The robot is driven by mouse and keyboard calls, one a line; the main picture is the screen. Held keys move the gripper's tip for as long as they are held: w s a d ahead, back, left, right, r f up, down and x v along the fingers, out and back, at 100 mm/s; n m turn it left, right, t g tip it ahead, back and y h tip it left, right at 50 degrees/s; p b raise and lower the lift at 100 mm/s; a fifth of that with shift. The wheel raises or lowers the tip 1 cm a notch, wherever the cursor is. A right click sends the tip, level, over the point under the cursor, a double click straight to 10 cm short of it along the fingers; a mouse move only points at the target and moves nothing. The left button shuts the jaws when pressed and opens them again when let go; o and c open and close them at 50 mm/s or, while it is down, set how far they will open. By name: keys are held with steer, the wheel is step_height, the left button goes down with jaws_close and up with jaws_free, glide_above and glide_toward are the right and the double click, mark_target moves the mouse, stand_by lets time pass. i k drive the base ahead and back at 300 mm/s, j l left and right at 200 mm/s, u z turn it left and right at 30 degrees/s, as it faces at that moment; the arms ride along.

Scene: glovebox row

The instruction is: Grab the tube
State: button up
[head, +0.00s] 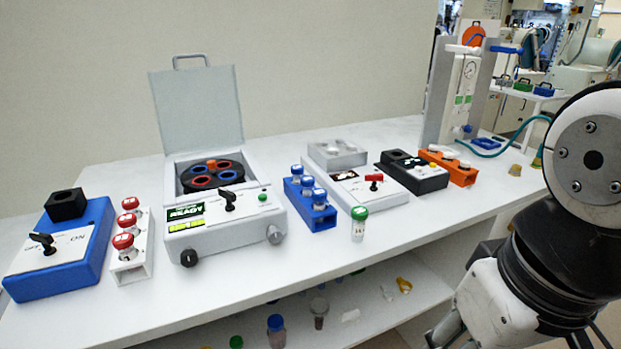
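A clear tube with a green cap and a pale label (358,225) stands upright on the white bench, near its front edge. It is outside any rack, in front of the blue rack and the grey box with the red switch. Other tubes sit in racks: red-capped tubes (123,241) in a white rack (133,272) at left, and blue-capped tubes (307,183) in a blue rack (325,219) in the middle. My arm enters at the lower right, to the right of the green-capped tube and apart from it. My gripper cannot be made out.
A centrifuge with its lid up (228,226) stands left of the blue rack. A blue switch box (60,262) is at far left. A black box (414,177) and an orange rack (459,170) are at right. A lower shelf (385,312) holds loose items.

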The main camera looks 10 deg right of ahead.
mark_target(360, 215)
steer(key=i+l+u, duration=0.25)
steer(key=i, duration=0.3)
steer(key=i+l+u, duration=0.25)
steer(key=i+l, duration=0.15)
steer(key=i, duration=0.15)
steer(key=k, duration=0.1)
